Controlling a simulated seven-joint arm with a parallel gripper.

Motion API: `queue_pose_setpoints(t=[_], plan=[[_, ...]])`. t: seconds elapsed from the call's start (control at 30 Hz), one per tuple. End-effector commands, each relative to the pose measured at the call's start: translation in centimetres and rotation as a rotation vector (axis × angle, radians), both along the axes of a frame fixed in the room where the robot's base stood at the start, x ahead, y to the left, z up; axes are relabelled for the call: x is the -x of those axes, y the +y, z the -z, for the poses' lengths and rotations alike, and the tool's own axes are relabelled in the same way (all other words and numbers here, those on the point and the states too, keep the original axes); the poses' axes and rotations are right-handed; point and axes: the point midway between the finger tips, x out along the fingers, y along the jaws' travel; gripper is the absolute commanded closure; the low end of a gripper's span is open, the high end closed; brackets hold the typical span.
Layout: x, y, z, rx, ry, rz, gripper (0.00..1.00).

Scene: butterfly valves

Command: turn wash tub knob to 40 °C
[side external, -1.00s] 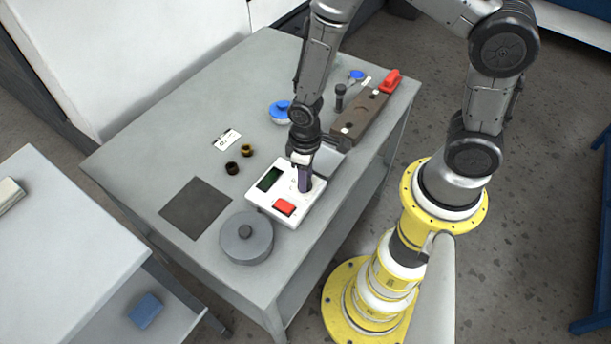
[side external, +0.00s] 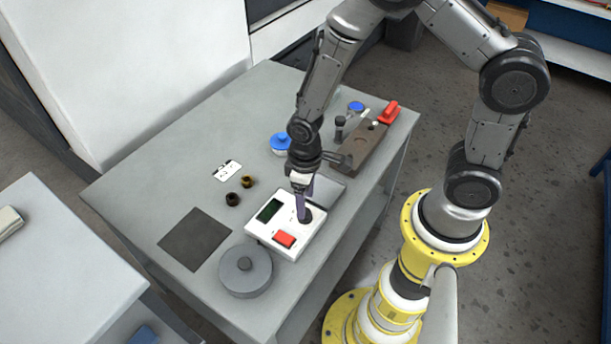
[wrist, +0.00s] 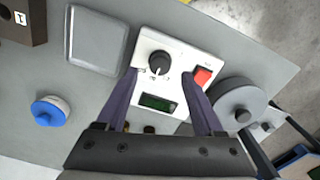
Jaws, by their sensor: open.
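A white control box (side external: 266,228) lies on the grey table, with a green display (side external: 269,210), a red switch (side external: 284,239) and a dark round knob (side external: 306,217). In the wrist view the knob (wrist: 159,64) has a light pointer line and small dial marks that are too small to read. My gripper (side external: 304,205) is over the box at the knob's side. In the wrist view its two purple fingers (wrist: 163,85) are spread wide, with the knob between and slightly beyond the tips, apart from both. The red switch (wrist: 202,76) is close to the right finger.
A grey lidded round tub (side external: 245,270) stands beside the box at the front. A grey tray (wrist: 95,40) lies on its other side. A blue-lidded jar (wrist: 48,111), a brown block (side external: 362,147) and two small dark rings (side external: 240,190) are farther off.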

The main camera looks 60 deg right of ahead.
Motion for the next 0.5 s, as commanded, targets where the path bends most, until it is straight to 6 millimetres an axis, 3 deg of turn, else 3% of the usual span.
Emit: queue_pose_setpoints(t=[0.2, 0.5], plan=[[-0.1, 0.0, -5.0, -0.001, -0.005, 0.000, 0.31], [0.0, 0.0, -9.2, -0.001, -0.002, 0.000, 0.31]])
